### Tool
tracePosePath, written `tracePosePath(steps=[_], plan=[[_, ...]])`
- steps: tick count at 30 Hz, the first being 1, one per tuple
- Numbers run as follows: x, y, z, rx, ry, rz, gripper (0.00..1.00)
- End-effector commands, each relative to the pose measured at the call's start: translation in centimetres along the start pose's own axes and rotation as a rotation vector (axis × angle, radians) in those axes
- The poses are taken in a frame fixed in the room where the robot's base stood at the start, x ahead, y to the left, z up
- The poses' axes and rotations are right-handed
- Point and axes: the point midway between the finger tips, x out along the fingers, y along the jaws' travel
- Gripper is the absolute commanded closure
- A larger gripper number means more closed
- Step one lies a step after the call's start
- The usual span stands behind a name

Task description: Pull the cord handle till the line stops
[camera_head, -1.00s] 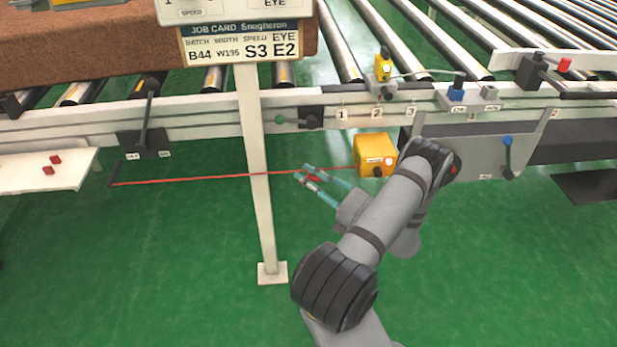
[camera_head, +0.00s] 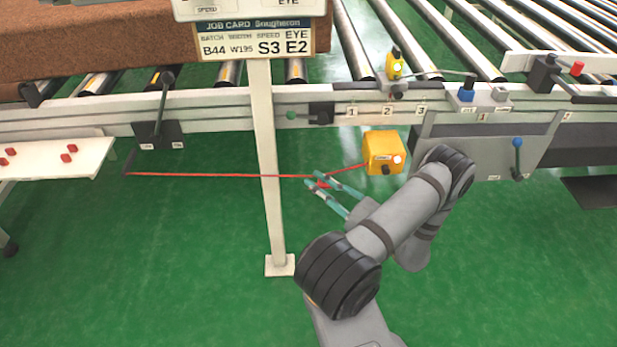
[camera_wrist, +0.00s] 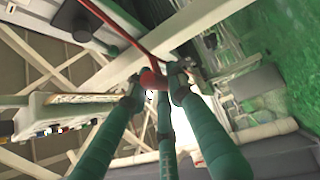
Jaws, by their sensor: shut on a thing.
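The cord bends down at my gripper and slopes up to the box. In the wrist view the handle sits between the fingertips, and the red cord leads away to the upper left. The fingers partly hide the handle.
The pale post (camera_head: 268,170) stands close to the left of my gripper. The conveyor rail (camera_head: 230,115) with levers and switches runs above. A white shelf with red pieces (camera_head: 55,158) is at the left. Green floor (camera_head: 150,260) below is free.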

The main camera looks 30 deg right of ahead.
Motion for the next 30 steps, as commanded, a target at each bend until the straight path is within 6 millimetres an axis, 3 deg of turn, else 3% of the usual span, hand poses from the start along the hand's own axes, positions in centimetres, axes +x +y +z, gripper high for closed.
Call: tracePosePath(steps=[5,6,15,25,30], plan=[[0.0,-0.1,-0.1,-0.003,0.002,0.0,1.0],[0.0,-0.1,0.0,-0.003,0.002,0.0,0.77],[0.1,0.0,-0.1,-0.001,0.003,0.0,0.6],[-0.1,0.0,-0.1,0.0,0.002,0.0,0.59],[-2.1,-0.1,0.1,0.001,-0.003,0.0,0.59]])
